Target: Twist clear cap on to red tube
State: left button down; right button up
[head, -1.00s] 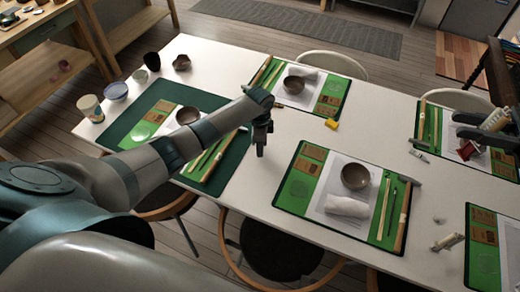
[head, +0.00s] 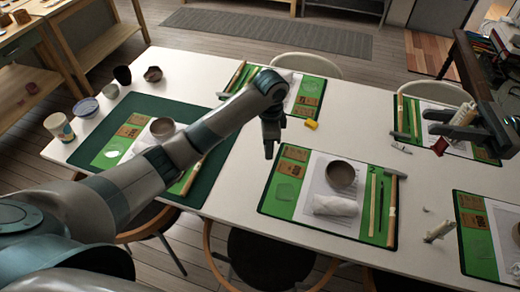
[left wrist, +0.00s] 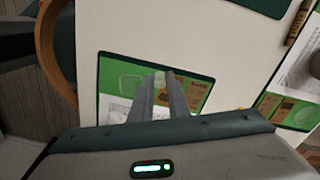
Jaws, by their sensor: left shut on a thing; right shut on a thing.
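My left gripper (head: 270,153) points down above the table, left of the middle green mat. In the left wrist view, its fingers (left wrist: 158,88) are close together with a small pale thing (left wrist: 160,77) at the tips. It may be the clear cap, but is too small to be sure. My right gripper (head: 434,123) is at the upper right, above the far right mat. The two grippers are well apart.
The middle mat (head: 272,208) bears a brown bowl (head: 341,175), a rolled white cloth (head: 335,206) and sticks. A yellow block (head: 311,124) and a small white tube (head: 401,148) lie farther back.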

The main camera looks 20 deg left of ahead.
pick_arm(q)
jog(key=shift+d+r, duration=0.15)
jog(key=shift+d, duration=0.05)
dwell(0.3)
pick_arm(e)
jog(key=shift+o, duration=1.3)
grip_shut()
jog(key=shift+a+f, duration=0.1)
